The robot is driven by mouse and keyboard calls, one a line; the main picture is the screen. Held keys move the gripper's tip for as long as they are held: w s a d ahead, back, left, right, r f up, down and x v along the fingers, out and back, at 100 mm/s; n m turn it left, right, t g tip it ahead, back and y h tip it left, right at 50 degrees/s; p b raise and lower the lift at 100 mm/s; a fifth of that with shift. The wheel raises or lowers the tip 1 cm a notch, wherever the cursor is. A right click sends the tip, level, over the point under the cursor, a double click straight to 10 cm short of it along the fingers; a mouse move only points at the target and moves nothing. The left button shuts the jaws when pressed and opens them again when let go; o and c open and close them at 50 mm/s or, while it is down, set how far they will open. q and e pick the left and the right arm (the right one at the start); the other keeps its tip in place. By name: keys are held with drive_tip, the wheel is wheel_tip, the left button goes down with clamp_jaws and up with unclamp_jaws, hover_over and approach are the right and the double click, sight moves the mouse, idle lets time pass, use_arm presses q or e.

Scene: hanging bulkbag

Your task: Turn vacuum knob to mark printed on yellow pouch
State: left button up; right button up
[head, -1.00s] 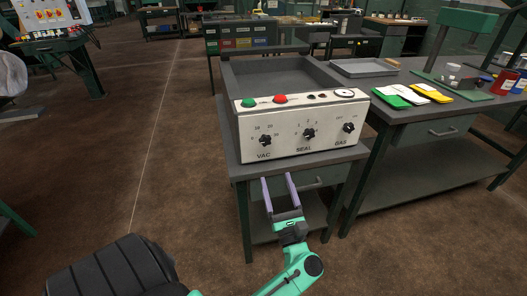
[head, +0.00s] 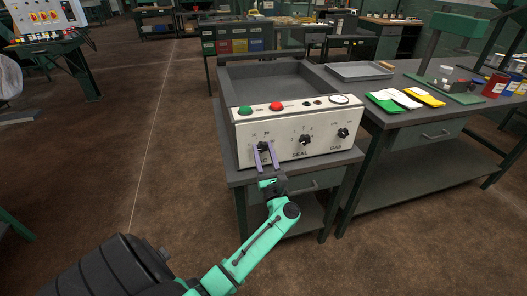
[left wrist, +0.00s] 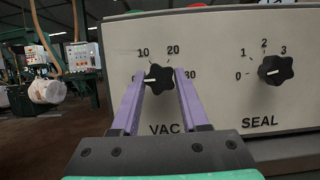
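The white panel of the vacuum machine (head: 285,160) carries black star-shaped knobs labelled VAC, SEAL and GAS. The VAC knob (left wrist: 160,79) has 10, 20 and 30 printed around it; its white pointer line points left and slightly down. My left gripper (head: 265,145) has its purple fingers on either side of this knob. In the left wrist view the left gripper (left wrist: 160,76) is open around the knob, with the fingertips close to its edges; contact is unclear. The yellow pouch (head: 425,97) lies on the right bench; its printed mark is too small to read. My right gripper is not in view.
The SEAL knob (left wrist: 275,70) is just right of the VAC knob, and the GAS knob (head: 344,133) is farther right. Green (head: 246,111) and red (head: 276,106) buttons sit above. Green and white pouches lie beside the yellow one. Floor left of the machine is clear.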

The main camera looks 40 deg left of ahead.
use_arm(q)
clamp_jaws()
